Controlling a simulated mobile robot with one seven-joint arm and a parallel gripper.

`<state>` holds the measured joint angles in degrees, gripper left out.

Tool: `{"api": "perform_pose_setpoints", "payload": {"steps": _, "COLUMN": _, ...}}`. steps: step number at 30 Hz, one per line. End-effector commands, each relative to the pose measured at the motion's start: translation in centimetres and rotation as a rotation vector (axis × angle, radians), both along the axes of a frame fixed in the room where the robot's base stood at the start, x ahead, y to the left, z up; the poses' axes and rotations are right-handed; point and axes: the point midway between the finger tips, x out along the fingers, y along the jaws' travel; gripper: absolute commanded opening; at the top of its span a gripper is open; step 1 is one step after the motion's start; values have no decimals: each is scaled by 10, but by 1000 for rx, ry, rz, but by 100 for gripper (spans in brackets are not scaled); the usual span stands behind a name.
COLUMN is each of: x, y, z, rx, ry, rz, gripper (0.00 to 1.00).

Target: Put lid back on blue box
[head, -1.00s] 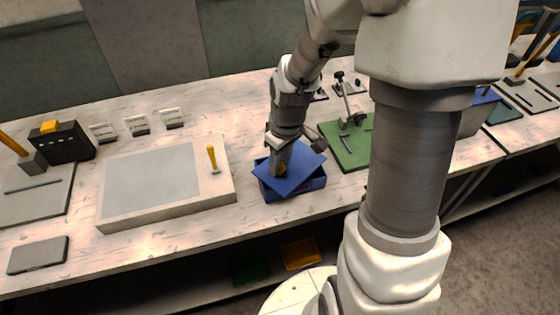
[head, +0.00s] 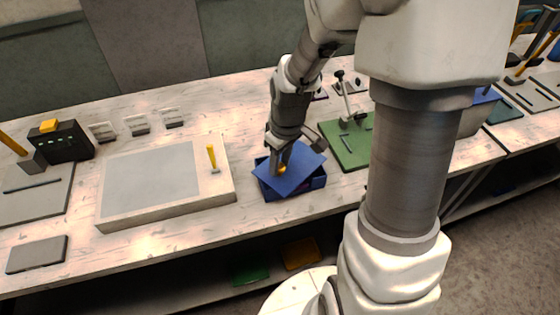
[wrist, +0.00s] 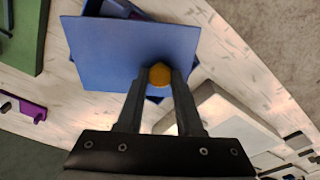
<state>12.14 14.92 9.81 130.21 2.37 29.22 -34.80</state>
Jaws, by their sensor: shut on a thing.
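The blue box (head: 313,184) sits near the front edge of the workbench in the head view. The flat blue lid (head: 298,172) lies over it, turned at an angle to the box, so its corners stick out past the walls. In the wrist view the lid (wrist: 128,48) hides most of the box. My gripper (head: 277,168) is shut on the lid's yellow knob (wrist: 160,74). I cannot tell whether the lid touches the box rim.
A large pale board with a grey panel (head: 150,182) and a yellow-handled tool (head: 213,158) lies left of the box. A green mat (head: 345,150) with a stand is at right. Yellow (head: 300,254) and green (head: 250,272) bins sit below the bench.

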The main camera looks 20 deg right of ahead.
Motion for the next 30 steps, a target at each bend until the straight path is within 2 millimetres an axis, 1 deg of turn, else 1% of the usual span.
{"api": "perform_pose_setpoints", "payload": {"steps": 4, "x": 0, "y": 0, "z": 0, "rx": 0, "ry": 0, "rz": 0, "gripper": 0}}
{"api": "perform_pose_setpoints", "payload": {"steps": 5, "x": 0, "y": 0, "z": 0, "rx": 0, "ry": 0, "rz": 0, "gripper": 37}}
{"api": "perform_pose_setpoints", "payload": {"steps": 6, "x": 0, "y": 0, "z": 0, "rx": 0, "ry": 0, "rz": 0, "gripper": 44}}
{"api": "perform_pose_setpoints", "payload": {"steps": 10, "x": 0, "y": 0, "z": 0, "rx": 0, "ry": 0, "rz": 0, "gripper": 68}}
{"api": "perform_pose_setpoints", "payload": {"steps": 11, "x": 0, "y": 0, "z": 0, "rx": 0, "ry": 0, "rz": 0, "gripper": 70}}
{"api": "perform_pose_setpoints", "payload": {"steps": 17, "x": 0, "y": 0, "z": 0, "rx": 0, "ry": 0, "rz": 0, "gripper": 70}}
{"api": "perform_pose_setpoints", "payload": {"steps": 21, "x": 0, "y": 0, "z": 0, "rx": 0, "ry": 0, "rz": 0, "gripper": 96}}
{"api": "perform_pose_setpoints", "payload": {"steps": 22, "x": 0, "y": 0, "z": 0, "rx": 0, "ry": 0, "rz": 0, "gripper": 100}}
{"api": "perform_pose_setpoints", "payload": {"steps": 30, "x": 0, "y": 0, "z": 1, "rx": 0, "ry": 0, "rz": 0, "gripper": 100}}
